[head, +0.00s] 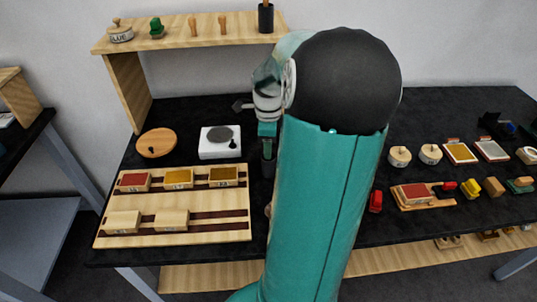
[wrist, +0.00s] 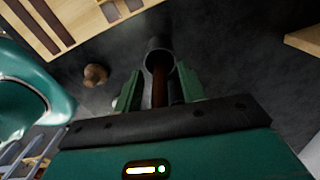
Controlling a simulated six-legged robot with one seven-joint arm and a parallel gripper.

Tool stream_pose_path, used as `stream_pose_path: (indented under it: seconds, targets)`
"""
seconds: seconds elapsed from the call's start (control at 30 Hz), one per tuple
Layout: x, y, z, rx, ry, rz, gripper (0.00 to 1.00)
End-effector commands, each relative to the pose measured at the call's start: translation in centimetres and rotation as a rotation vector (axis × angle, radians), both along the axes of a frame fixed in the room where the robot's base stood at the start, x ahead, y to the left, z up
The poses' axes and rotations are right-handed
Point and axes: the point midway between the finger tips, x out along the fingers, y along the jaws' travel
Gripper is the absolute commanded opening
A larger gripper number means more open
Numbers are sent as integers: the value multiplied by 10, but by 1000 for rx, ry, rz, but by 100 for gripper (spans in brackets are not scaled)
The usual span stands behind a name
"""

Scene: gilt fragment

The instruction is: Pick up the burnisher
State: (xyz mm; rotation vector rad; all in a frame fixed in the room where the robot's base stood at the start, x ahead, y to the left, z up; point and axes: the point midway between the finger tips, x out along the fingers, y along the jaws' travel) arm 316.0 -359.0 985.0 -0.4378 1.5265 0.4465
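My gripper (wrist: 159,78) points down, with its green fingers apart. Between them in the wrist view is a dark, round-rimmed tube-like holder (wrist: 158,45) with a slim brown shaft (wrist: 160,84) inside. The shaft may be the burnisher, but I cannot tell for sure. The fingers flank the holder and shaft, and I see no clear grip on either. In the head view my gripper (head: 267,140) is over the black table, right of the white scale-like device, and my arm hides much of what lies behind it.
A slotted wooden board (head: 175,238) with several blocks lies at left, near a white device (head: 220,142) and round wooden disc (head: 156,143). A brown knob (wrist: 95,75) stands near my gripper. A raised shelf (head: 185,33) is at the back. Several small items crowd the right side.

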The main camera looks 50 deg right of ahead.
Motion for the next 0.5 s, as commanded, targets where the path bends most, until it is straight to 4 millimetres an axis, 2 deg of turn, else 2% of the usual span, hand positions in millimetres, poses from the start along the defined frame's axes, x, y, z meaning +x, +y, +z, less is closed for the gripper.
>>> stream_pose_path:
  seconds: [0.03,0.2,0.5]
  targets:
    - [0,0,0,0,0,0,31]
    - [0,0,0,0,0,0,0]
    - [0,0,2,-1,-1,0,0]
